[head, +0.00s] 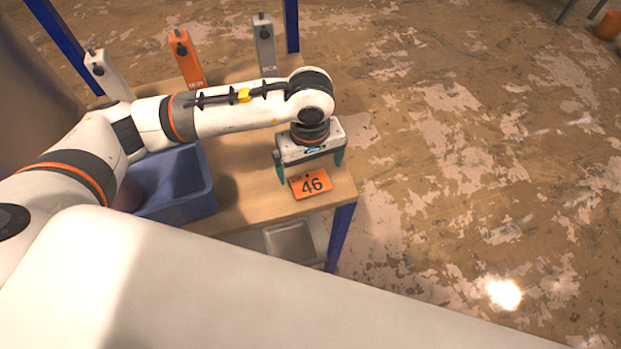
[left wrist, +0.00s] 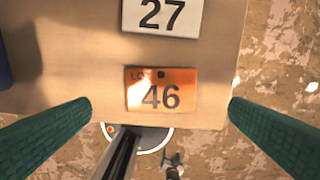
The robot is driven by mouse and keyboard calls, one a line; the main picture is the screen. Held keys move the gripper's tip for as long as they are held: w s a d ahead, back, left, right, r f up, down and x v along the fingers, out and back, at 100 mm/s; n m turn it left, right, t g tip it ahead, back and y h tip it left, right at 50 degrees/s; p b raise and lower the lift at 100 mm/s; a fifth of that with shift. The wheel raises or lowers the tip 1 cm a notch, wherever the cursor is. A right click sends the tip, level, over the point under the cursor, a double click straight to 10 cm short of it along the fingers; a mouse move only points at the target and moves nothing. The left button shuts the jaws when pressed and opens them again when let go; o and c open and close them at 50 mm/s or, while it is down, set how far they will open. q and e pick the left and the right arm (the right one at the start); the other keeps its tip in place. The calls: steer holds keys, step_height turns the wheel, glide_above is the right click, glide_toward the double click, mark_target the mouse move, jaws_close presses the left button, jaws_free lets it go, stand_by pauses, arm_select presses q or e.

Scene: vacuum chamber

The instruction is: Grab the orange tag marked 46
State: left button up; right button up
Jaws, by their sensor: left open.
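The orange tag marked 46 (head: 311,184) lies flat on the wooden table (head: 253,205), close to its right front corner. In the left wrist view the tag (left wrist: 162,90) sits between the two green fingers, near the table edge, with a dark hole at its top. My left gripper (head: 312,172) is open and empty above the tag, pointing down, with its fingers spread wider than the tag. In the left wrist view the left gripper's fingers (left wrist: 160,117) show on both sides, apart from the tag.
A white tag marked 27 (left wrist: 162,15) lies just beyond the orange one. A blue bin (head: 185,185) stands on the table to the left. White, orange (head: 187,58) and grey upright holders line the back. Open floor lies to the right.

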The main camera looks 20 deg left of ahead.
mark_target(311, 183)
arm_select(q)
step_height(311, 183, down, 4)
steer(key=shift+f+p, duration=0.1)
steer(key=shift+p, duration=0.85)
steer(key=shift+f, duration=0.6)
steer(key=shift+w, duration=0.1)
arm_select(e)
steer(key=shift+w+r, duration=1)
steer(key=shift+r, duration=0.05)
arm_select(q)
steer(key=c, duration=1)
arm_select(e)
steer(key=shift+s, duration=0.2)
